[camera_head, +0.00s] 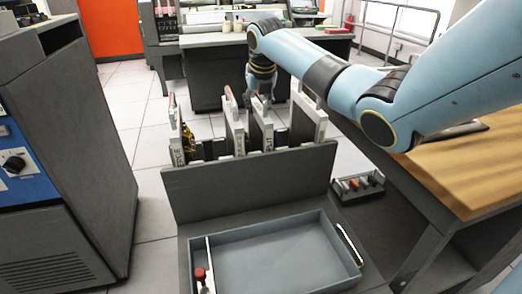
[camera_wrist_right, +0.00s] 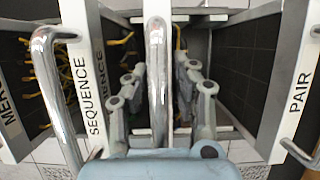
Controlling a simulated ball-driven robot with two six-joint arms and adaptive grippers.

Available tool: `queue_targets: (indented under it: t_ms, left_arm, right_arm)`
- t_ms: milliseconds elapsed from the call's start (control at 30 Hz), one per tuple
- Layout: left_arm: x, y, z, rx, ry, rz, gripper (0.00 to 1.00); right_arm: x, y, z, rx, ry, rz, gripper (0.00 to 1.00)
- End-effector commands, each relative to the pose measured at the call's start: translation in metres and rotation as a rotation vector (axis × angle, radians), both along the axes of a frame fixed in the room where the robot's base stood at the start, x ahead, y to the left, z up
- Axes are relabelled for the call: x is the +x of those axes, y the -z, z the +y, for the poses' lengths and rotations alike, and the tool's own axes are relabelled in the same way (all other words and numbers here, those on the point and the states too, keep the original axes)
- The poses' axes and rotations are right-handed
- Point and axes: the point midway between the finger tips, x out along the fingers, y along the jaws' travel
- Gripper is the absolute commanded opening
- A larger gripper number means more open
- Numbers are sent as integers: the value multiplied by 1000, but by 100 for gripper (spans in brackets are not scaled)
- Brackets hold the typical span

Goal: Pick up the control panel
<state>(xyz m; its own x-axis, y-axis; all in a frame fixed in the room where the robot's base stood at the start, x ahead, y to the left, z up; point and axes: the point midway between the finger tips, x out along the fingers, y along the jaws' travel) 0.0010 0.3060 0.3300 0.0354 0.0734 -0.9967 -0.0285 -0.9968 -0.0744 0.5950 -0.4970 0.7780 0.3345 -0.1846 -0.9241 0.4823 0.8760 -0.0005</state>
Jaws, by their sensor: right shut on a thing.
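Several upright control panels with pale edges stand side by side in a dark grey rack. They are a panel at the left that seems to read MERGE (camera_head: 177,155), SEQUENCE (camera_head: 239,140), SPLIT (camera_head: 268,138) and PAIR (camera_head: 308,112). My right gripper (camera_head: 262,95) is over the SPLIT panel. In the right wrist view, the right gripper (camera_wrist_right: 162,80) is shut on a chrome handle (camera_wrist_right: 156,50) between the SEQUENCE panel (camera_wrist_right: 85,70) and the PAIR panel (camera_wrist_right: 290,90). The gripper hides the held panel's label there. The left gripper is out of view.
An empty grey tray (camera_head: 270,262) with a red-knobbed lever (camera_head: 200,275) lies in front of the rack. A grey cabinet (camera_head: 65,150) stands at the left. A wooden-topped table (camera_head: 460,165) stands at the right. Neighbouring panels are close on both sides.

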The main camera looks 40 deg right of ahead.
Motion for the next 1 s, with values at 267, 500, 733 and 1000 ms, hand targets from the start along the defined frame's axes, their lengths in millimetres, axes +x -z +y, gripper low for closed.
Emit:
queue_targets:
  t_ms: [267,500,733,1000]
  left_arm:
    - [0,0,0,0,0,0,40]
    - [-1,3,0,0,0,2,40]
    - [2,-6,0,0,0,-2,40]
    - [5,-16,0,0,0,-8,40]
  right_arm:
    - [2,-4,-1,-3,0,-7,0]
    - [2,-15,-1,-3,-1,-9,0]
    - [3,-49,-1,-4,-1,-13,0]
    - [3,-95,-1,-4,-1,-13,0]
